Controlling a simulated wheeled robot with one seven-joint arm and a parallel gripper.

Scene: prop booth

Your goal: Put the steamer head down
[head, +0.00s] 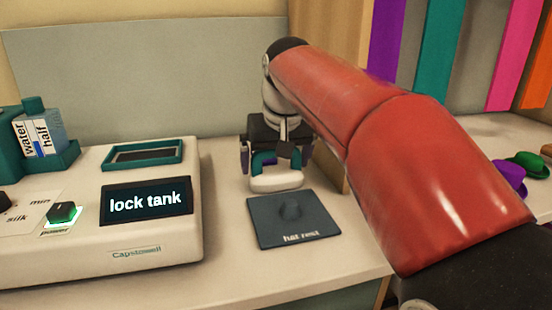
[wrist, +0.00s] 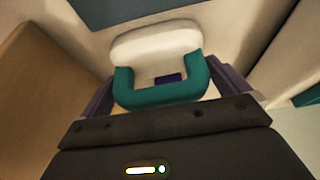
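The steamer head (head: 277,184) has a white front and a teal loop handle; it also shows in the wrist view (wrist: 157,45), with a small dark purple patch inside the loop. My gripper (head: 275,160) points down with its purple fingers on both sides of the teal handle, and it appears shut on it. The wrist view shows the fingers (wrist: 160,95) against the handle's sides. The head is just behind the dark hat rest mat (head: 295,232), low over the counter; whether it touches the counter I cannot tell.
The white Capstowell steamer base (head: 120,245) stands left, with a screen (head: 147,201) reading "lock tank", a lit power knob (head: 63,213) and a teal-rimmed recess (head: 142,155). A water tank (head: 42,135) marked "half" is behind. Purple and green hats (head: 527,165) lie right.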

